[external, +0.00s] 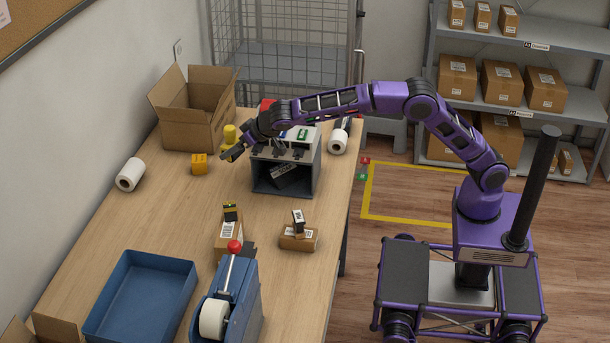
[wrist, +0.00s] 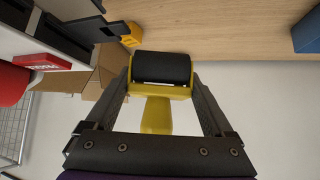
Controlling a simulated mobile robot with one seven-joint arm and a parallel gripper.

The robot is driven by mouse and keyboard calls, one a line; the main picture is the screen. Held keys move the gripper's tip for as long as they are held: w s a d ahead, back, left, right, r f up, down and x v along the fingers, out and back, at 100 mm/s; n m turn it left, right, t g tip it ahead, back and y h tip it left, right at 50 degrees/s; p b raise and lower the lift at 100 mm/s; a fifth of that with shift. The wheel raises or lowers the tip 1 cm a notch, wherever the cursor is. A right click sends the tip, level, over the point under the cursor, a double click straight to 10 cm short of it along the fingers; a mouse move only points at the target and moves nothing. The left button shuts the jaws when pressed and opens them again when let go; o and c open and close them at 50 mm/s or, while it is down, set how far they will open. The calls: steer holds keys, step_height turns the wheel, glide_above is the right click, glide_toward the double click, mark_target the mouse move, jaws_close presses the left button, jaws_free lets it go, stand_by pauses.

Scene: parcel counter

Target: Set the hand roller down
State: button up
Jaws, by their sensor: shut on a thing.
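The hand roller (wrist: 161,68) has a black cylinder in a yellow frame with a yellow handle. In the wrist view it sits between the two fingers of my gripper (wrist: 162,92), which is shut on it. The external view shows my gripper (external: 236,151) over the back part of the wooden counter, left of the grey sorting box. The roller's yellow handle (external: 229,133) shows just above the fingers there. The roller's black end is small and partly hidden, and I cannot tell how far it is from the counter.
An orange-yellow block (external: 199,164) stands just left of my gripper. The grey box (external: 261,176) stands to the right, an open carton (external: 191,136) behind. A blue tray (external: 118,293), tape dispenser (external: 245,312) and small parcels are nearer. The counter's left middle (external: 150,220) is clear.

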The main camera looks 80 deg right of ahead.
steer(key=shift+a+f+m+h, duration=0.15)
steer(key=shift+a+f+m, duration=0.1)
steer(key=shift+a, duration=0.35)
steer(key=shift+a+f+m+h, duration=0.15)
steer(key=shift+a+f, duration=0.1)
steer(key=shift+a, duration=0.35)
steer(key=f, duration=0.6)
steer(key=f+b, duration=0.1)
steer(key=f, duration=1.1)
steer(key=shift+a, duration=0.25)
steer(key=shift+f+b, duration=0.4)
steer(key=shift+b, duration=0.35)
